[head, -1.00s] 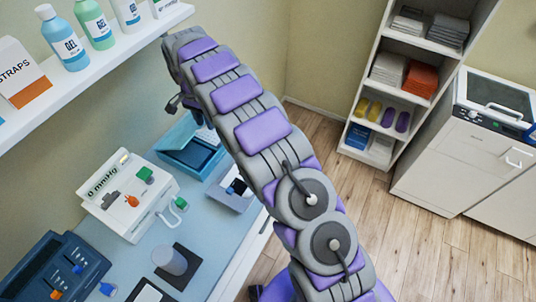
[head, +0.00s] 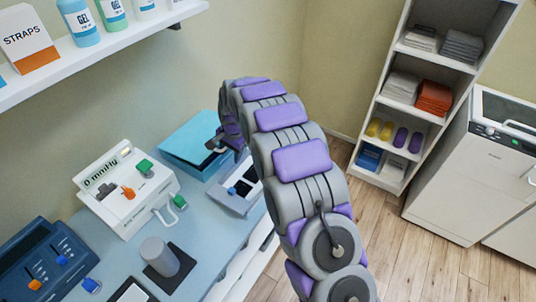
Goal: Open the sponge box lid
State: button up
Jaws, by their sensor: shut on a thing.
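The sponge box is the blue box (head: 172,163) at the back of the blue-topped counter, in the head view. I cannot tell how far the lid is raised. My gripper (head: 214,143) is at the lid's right edge, shut on it. The exact contact is small and partly hidden by my arm.
A white pressure device (head: 125,190) with coloured knobs stands left of the box. A grey tray (head: 238,187) lies just right of it. A grey cylinder (head: 159,256) and a dark blue unit (head: 45,262) are nearer. A shelf (head: 110,45) with gel bottles overhangs the counter.

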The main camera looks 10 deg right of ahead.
notch_tip(320, 180, up, 18)
jog(key=s+d+p, duration=0.2)
jog(key=d+p, duration=0.1)
jog(key=s+d+r+n+b, duration=0.1)
jog(key=s+d, duration=0.3)
jog(key=s, duration=0.3)
jog(key=s+d+r+n+g+b, duration=0.1)
jog(key=s+d, duration=0.3)
jog(key=s, duration=0.3)
jog(key=shift+d+r+n+h, duration=0.15)
jog(key=shift+d+n+h, duration=0.15)
jog(key=shift+d, duration=0.1)
